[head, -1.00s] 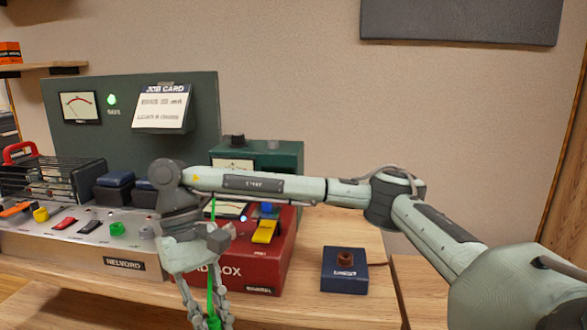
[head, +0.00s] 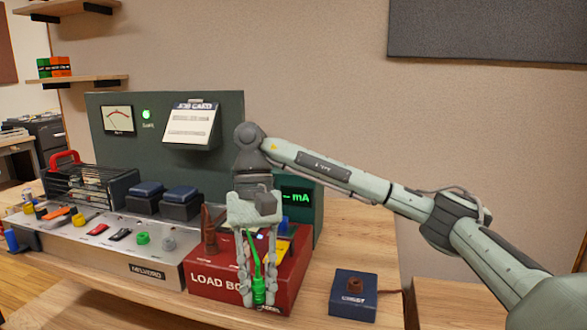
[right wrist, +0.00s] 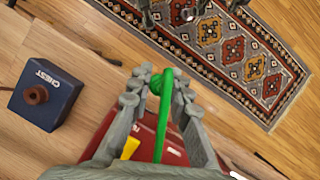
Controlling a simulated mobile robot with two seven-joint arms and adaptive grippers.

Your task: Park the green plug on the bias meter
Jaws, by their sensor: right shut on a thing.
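The green plug (head: 258,290) hangs between the fingertips of my right gripper (head: 257,298), which is shut on it. Its green cord rises between the fingers. In the right wrist view, the plug (right wrist: 155,86) shows between the fingertips (right wrist: 161,78), with the cord running down the picture. The gripper is in front of the red load box. A dark green unit with a lit mA readout (head: 296,197), which looks like the bias meter, stands behind, partly hidden by my gripper and arm. My left gripper is not in view.
The red load box (head: 210,282) holds a yellow plug. A blue CHEST box (head: 353,298) with a brown socket stands to the right on the bench. The grey Nelvord amp chassis (head: 100,258) is at left. A patterned rug (right wrist: 240,55) lies on the floor.

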